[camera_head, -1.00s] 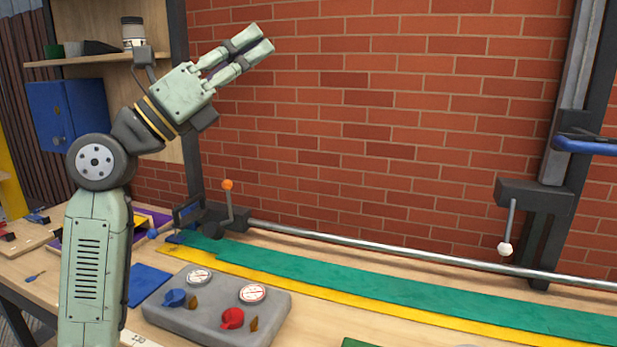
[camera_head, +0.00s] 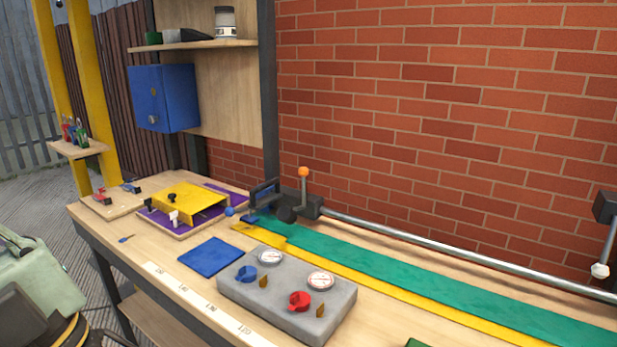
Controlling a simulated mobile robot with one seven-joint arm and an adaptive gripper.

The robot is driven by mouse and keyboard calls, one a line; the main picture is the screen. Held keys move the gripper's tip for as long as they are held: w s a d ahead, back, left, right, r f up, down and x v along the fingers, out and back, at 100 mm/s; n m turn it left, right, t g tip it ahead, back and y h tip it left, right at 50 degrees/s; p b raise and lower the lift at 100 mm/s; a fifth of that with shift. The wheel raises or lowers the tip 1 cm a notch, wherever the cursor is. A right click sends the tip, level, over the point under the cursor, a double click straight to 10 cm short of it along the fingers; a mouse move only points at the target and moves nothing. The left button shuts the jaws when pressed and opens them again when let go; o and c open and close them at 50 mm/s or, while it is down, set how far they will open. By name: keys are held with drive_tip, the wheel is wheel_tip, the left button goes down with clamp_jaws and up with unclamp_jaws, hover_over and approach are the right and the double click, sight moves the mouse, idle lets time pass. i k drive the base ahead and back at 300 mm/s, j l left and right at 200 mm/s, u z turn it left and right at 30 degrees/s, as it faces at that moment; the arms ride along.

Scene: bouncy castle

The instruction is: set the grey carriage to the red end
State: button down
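A dark grey block (camera_head: 300,200) sits at the left end of a metal rail (camera_head: 450,247), with an upright lever topped by an orange knob (camera_head: 304,172). A second dark grey block (camera_head: 606,207) is at the right edge, cut off, with a hanging lever and pale knob (camera_head: 600,270). I cannot tell which one is the carriage. No red end of the rail shows. My gripper (camera_head: 35,265) shows only its pale green body at the lower left, well away from the rail. Its fingers are out of frame.
A grey control box (camera_head: 285,300) with blue and red knobs stands in front of the rail. A green strip (camera_head: 400,270) and yellow strip (camera_head: 385,297) run below the rail. A yellow stand on a purple board (camera_head: 185,205) and a blue mat (camera_head: 210,257) lie left. A blue cabinet (camera_head: 163,98) hangs behind.

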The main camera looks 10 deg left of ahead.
sight(282, 195)
drive_tip(key=u, duration=0.35)
drive_tip(key=i+j+u, duration=0.1)
drive_tip(key=u, duration=0.3)
drive_tip(key=i+u, duration=0.2)
drive_tip(key=u, duration=0.2)
drive_tip(key=i+u, duration=0.15)
drive_tip(key=u, duration=0.25)
